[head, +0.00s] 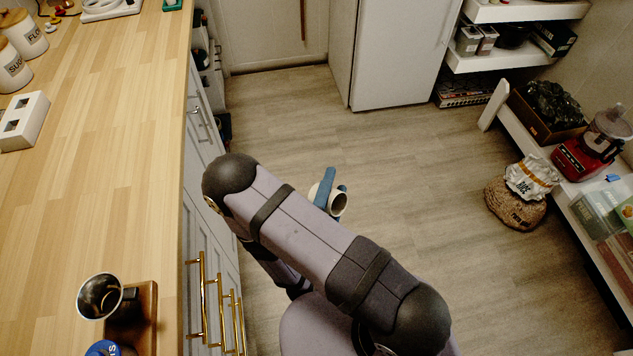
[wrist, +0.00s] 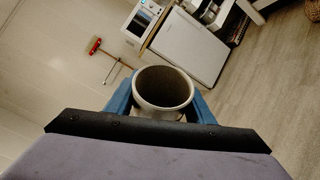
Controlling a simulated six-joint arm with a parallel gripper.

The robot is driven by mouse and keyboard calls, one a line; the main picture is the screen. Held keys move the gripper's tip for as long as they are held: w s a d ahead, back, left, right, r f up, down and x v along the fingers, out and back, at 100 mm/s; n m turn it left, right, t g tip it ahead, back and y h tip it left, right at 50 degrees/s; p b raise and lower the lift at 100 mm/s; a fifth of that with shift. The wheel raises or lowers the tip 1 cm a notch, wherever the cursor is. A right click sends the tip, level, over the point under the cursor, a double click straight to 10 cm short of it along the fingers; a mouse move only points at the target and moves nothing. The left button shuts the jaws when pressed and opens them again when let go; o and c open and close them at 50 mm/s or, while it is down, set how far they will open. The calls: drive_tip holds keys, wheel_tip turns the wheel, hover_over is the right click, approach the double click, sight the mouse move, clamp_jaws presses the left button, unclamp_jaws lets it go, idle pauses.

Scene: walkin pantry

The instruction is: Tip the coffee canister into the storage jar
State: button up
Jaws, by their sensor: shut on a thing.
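The coffee canister (head: 338,204) is a pale open cylinder with a dark inside. In the head view it is beyond my arm, over the floor to the right of the counter, with its mouth turned toward the lower right. My gripper (head: 331,190) is shut on it, with blue fingers on either side. In the wrist view the canister (wrist: 163,111) sits between the fingers of my gripper (wrist: 162,98), with its open mouth facing the camera. Its contents cannot be made out. I cannot identify the storage jar for sure in either view.
The wooden counter (head: 110,150) is on the left. Labelled lidded canisters (head: 25,35) and a white block (head: 24,120) are farther back.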

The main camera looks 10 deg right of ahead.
drive_tip(key=a+r+n+t+y+p, duration=0.15)
drive_tip(key=a+r+n+y, duration=0.45)
drive_tip(key=a, duration=1)
drive_tip(key=a+r+n+y+p, duration=0.3)
drive_tip(key=a+r+y, duration=0.3)
drive_tip(key=a, duration=1)
drive_tip(key=s+a+r+n+g+y, duration=0.3)
drive_tip(key=s+a+r+n+y, duration=0.25)
drive_tip(key=s+a+r, duration=0.6)
drive_tip(key=s+a+n+g+y+b, duration=0.4)
drive_tip(key=s+a+n+b, duration=0.1)
drive_tip(key=s, duration=0.6)
drive_tip(key=shift+s+a+r, duration=0.35)
drive_tip(key=shift+a+r, duration=0.05)
drive_tip(key=shift+a, duration=0.15)
drive_tip(key=shift+r+n+g+p, duration=0.2)
drive_tip(key=shift+n+p, duration=0.35)
drive_tip(key=shift+p, duration=0.9)
drive_tip(key=n+h+p, duration=0.1)
drive_tip(key=p, duration=0.3)
drive_tip(key=n+h+p, duration=0.1)
drive_tip(key=p, duration=0.4)
drive_tip(key=shift+w+d+f+n, duration=0.15)
drive_tip(key=shift+d+f+n, duration=0.05)
drive_tip(key=shift+d+n, duration=0.1)
